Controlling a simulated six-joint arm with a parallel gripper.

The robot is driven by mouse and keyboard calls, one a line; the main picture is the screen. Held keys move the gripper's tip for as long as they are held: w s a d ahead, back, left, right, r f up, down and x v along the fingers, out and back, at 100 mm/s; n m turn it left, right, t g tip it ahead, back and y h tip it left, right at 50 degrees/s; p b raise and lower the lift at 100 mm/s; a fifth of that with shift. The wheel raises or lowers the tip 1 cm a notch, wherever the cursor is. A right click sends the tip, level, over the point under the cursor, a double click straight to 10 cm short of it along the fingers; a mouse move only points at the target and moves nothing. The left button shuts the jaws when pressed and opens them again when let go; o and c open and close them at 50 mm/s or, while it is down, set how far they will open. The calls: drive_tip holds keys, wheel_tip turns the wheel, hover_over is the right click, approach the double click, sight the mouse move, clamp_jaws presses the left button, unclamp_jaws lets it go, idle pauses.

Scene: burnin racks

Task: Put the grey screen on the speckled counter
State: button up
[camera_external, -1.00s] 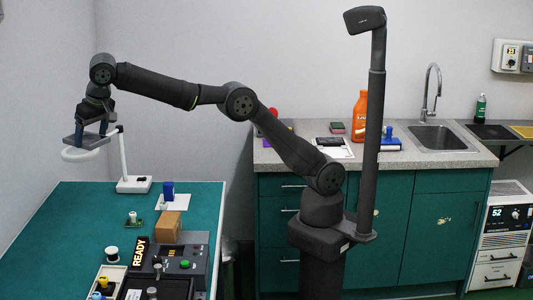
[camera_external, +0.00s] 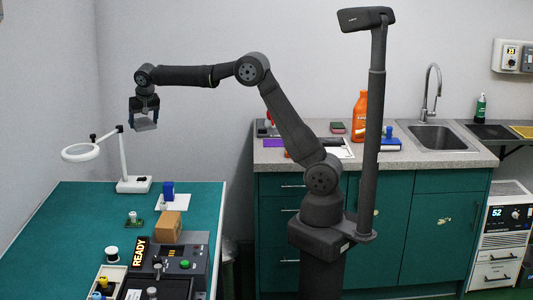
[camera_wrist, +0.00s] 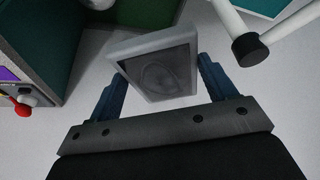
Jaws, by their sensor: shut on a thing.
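My gripper (camera_external: 144,117) is shut on the grey screen (camera_wrist: 158,66), a small square grey block with a dark framed face. The screen (camera_external: 145,125) hangs in the air between the fingers in the external view, above the back of the green table and left of my base. The speckled counter (camera_external: 400,157) is to the right, behind my base, with a sink in it. My gripper is apart from the counter, and no support shows under the screen.
A white magnifier lamp (camera_external: 122,165) stands on the green table (camera_external: 70,225) just below and left of my gripper. An orange bottle (camera_external: 360,115), a blue-handled item (camera_external: 388,140), a white sheet and a purple item (camera_external: 268,143) are on the counter. The counter's front edge between them and the sink looks clear.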

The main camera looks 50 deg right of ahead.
drive_tip(key=s+d+f+n, duration=0.1)
drive_tip(key=s+d+f, duration=0.2)
drive_tip(key=d+f, duration=0.6)
drive_tip(key=s+d+f+n+y, duration=0.1)
drive_tip(key=s+d+f, duration=0.3)
drive_tip(key=d+f, duration=0.4)
drive_tip(key=s+d+f+n, duration=0.1)
drive_tip(key=s+d+f, duration=0.3)
drive_tip(key=d+f, duration=0.5)
drive_tip(key=shift+d+f, duration=0.35)
drive_tip(key=shift+d, duration=0.65)
